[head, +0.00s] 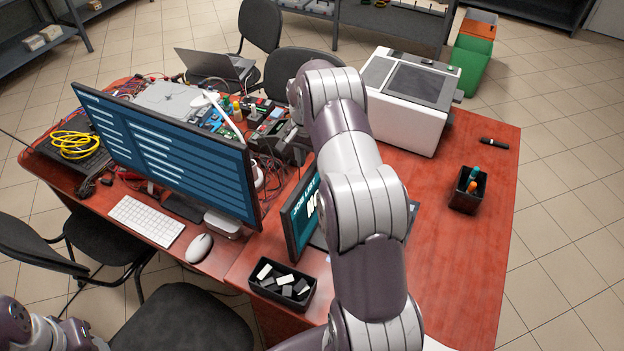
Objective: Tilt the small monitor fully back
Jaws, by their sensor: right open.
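The small monitor (297,222) stands on the red-brown table in the middle of the head view, its lit blue screen facing left. My right forearm passes in front of it and hides its right part. The monitor looks close to upright; its hinge is hidden. My right gripper (280,139) is at the end of the arm, beyond the monitor in the picture, by the cluttered electronics. It is dark, partly hidden by my wrist, open, and apart from the monitor. My left arm shows only at the bottom left corner; its gripper is out of view.
A large monitor (165,150), keyboard (146,219) and mouse (199,247) stand to the left. A black bin of small blocks (283,286) sits in front. A white machine (405,105) and pen cup (467,190) stand to the right. The table's right side is mostly clear.

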